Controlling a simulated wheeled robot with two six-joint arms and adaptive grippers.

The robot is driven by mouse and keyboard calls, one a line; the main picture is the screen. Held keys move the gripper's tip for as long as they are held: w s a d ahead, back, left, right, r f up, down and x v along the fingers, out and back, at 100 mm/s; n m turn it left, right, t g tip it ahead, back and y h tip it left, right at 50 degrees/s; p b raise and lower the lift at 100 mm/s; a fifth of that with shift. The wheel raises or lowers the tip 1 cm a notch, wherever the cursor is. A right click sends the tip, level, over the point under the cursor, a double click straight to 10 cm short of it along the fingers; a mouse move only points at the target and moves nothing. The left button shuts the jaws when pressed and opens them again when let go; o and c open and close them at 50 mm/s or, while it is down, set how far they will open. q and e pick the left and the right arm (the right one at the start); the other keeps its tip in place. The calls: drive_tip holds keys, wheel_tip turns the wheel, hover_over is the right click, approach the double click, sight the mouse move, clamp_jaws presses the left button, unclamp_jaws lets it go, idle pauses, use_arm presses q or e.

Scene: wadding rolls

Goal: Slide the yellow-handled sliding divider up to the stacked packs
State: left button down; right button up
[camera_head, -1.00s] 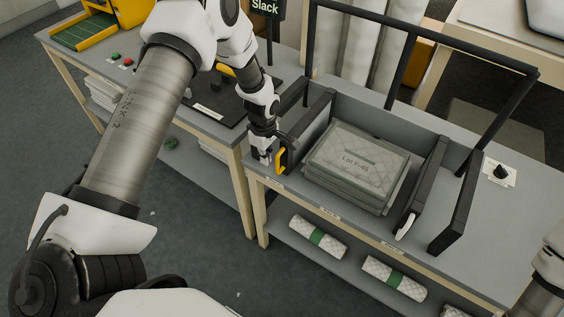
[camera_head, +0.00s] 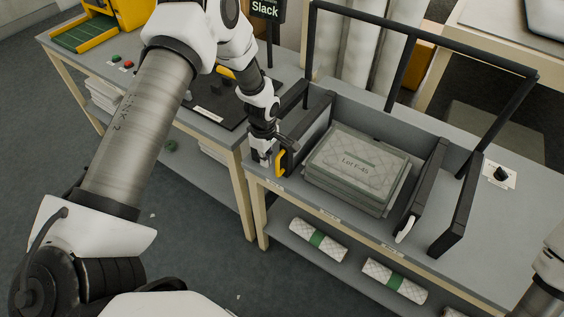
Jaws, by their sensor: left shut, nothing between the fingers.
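The sliding divider, a dark upright panel (camera_head: 309,127) with a yellow handle (camera_head: 281,163) at its front end, stands at the left end of the grey bench bay. The stacked packs (camera_head: 356,168), grey-green and quilted with a lot label on top, lie just right of it. A narrow gap seems to show between panel and stack, though the contact line is hard to see. My left gripper (camera_head: 262,157) is shut and empty, pointing down at the left side of the yellow handle, touching or very close to it. My right gripper is out of view.
A second dark divider with a white handle (camera_head: 404,229) stands right of the stack, beside a fixed dark end panel (camera_head: 455,220). A dark frame (camera_head: 425,36) rises behind the bay. Wrapped rolls (camera_head: 394,280) lie on the shelf below. A black knob (camera_head: 501,173) sits at the right.

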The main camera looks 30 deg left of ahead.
use_arm(q)
drive_tip(key=shift+s+d, duration=0.2)
drive_tip(key=shift+d, duration=2.55)
wheel_tip(320, 180, up, 9)
drive_tip(key=a+p, duration=0.2)
drive_tip(key=p, duration=0.6)
drive_tip(key=shift+a, duration=0.2)
drive_tip(key=shift+w+f, duration=0.1)
drive_tip(key=shift+f, duration=0.05)
